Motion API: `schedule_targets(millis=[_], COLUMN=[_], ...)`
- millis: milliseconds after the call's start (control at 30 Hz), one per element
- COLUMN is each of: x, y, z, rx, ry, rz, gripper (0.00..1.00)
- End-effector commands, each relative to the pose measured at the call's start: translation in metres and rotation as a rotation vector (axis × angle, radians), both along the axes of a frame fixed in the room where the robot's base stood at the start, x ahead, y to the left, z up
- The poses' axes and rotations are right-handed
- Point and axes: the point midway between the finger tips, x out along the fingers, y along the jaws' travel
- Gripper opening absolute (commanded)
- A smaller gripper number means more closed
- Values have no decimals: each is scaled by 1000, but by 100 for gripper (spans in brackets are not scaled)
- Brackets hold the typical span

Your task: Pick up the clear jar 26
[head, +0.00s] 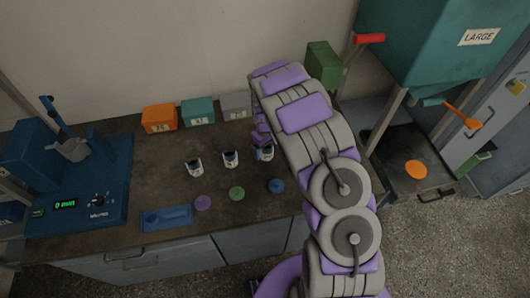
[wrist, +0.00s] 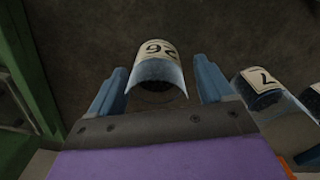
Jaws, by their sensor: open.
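The clear jar 26 (wrist: 157,68) stands between my gripper's two blue fingers in the wrist view, its label upside down. My gripper (wrist: 160,75) is open, with a finger on either side and gaps beside the jar. In the head view the jar (head: 265,153) is the rightmost of three on the bench, partly hidden by my gripper (head: 262,135), which is largely covered by my arm. The jar marked 7 (wrist: 262,85) stands close beside the right finger in the wrist view.
Two jars (head: 194,167) (head: 231,159) stand to the left on the bench (head: 160,180). Purple (head: 203,203), green (head: 237,193) and blue (head: 276,185) discs lie in front. Orange (head: 159,118), teal (head: 198,111) and grey (head: 236,105) boxes line the wall. A blue machine (head: 95,205) is at left.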

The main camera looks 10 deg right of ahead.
Motion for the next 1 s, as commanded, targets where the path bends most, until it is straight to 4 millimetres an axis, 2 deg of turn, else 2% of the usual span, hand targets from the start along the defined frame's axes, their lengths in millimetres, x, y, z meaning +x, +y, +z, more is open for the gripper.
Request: schedule_targets(millis=[67, 267, 900, 1000], x=[0, 0, 0, 0], y=[-1, 2, 1, 2], z=[-6, -6, -6, -6], rx=[0, -3, 0, -1], ry=[-1, -1, 0, 0], rz=[0, 0, -1, 0], gripper=[81, 81, 21, 15])
